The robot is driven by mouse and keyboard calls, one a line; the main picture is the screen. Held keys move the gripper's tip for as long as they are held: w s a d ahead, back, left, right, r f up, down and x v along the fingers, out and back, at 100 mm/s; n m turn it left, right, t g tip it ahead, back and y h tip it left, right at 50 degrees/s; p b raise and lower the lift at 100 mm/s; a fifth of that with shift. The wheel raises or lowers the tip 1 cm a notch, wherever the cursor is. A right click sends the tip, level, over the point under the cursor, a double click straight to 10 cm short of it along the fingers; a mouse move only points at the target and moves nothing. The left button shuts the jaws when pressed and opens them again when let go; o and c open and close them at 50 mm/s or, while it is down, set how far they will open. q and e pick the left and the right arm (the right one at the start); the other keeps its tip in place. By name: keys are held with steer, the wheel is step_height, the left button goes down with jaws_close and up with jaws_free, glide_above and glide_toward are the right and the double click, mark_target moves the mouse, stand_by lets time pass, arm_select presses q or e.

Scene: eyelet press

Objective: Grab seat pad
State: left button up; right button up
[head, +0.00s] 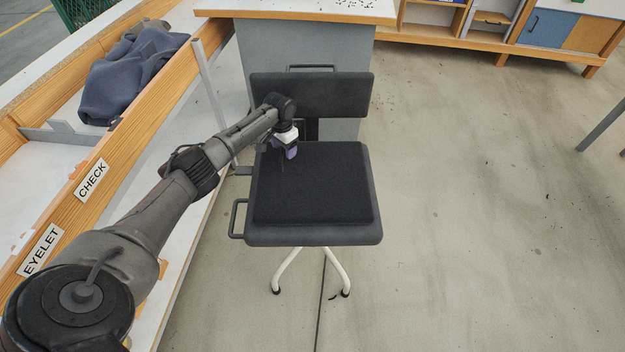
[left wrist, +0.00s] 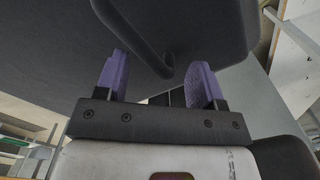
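The seat pad (head: 312,185) is a flat, black, square cushion lying on the seat of a dark grey office chair (head: 312,238). My left gripper (head: 284,158) is over the back left part of the pad, in front of the backrest (head: 335,97). In the left wrist view its two purple fingers (left wrist: 160,82) are apart, with no pad visible between them. A large dark surface and a curved dark bar (left wrist: 152,55) show beyond the fingers there. I cannot tell whether the fingertips touch the pad. My right gripper is not in view.
A long wooden-edged bench with CHECK (head: 91,181) and EYELET (head: 40,250) labels runs along the left, holding a dark blue cloth (head: 135,72). A grey-sided table (head: 300,12) stands behind the chair. The floor (head: 480,200) to the right is clear.

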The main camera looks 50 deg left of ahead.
arm_select(q)
jaws_close()
stand_by(0.4)
stand_by(0.9)
